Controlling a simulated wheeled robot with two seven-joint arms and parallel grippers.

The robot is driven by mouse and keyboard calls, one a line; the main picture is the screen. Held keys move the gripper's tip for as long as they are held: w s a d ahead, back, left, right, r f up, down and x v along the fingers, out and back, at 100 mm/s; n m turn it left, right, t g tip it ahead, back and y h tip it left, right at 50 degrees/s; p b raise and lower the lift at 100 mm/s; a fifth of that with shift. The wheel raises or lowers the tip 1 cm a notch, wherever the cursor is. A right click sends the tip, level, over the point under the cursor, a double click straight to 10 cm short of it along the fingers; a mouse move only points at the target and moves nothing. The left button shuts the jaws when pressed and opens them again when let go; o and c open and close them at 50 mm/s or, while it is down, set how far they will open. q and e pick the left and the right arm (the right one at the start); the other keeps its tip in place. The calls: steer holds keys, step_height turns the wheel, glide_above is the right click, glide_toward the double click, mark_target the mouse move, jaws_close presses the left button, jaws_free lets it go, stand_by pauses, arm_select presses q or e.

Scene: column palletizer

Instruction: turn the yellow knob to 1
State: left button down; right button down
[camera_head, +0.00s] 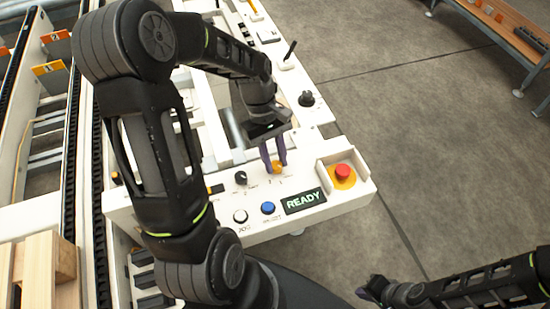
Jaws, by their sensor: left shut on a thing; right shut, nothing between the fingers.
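The yellow knob (277,167) is on the white control panel (322,213), left of the red stop button. My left gripper (274,160) reaches down from above and its purple fingers are shut on the knob, covering much of it. The marks around the knob are too small to read, so its setting cannot be told. My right gripper (368,291) is shut and empty at the lower right, over the floor and well apart from the panel.
Nearby on the panel are a black knob (241,178), a white button (240,216), a blue button (268,208), a display reading READY (304,201) and a red stop button (343,171). A joystick (289,56) stands behind. The floor (430,140) at right is clear.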

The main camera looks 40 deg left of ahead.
arm_select(q)
steer(key=m+g+p, duration=0.1)
steer(key=m, duration=0.2)
steer(key=shift+w+d+m+y, duration=0.1)
steer(key=shift+m+y, duration=0.3)
steer(key=shift+m+g+y, duration=0.6)
steer(key=shift+m+y, duration=0.2)
steer(key=shift+m, duration=1.5)
steer(key=c, duration=1.1)
jaws_free()
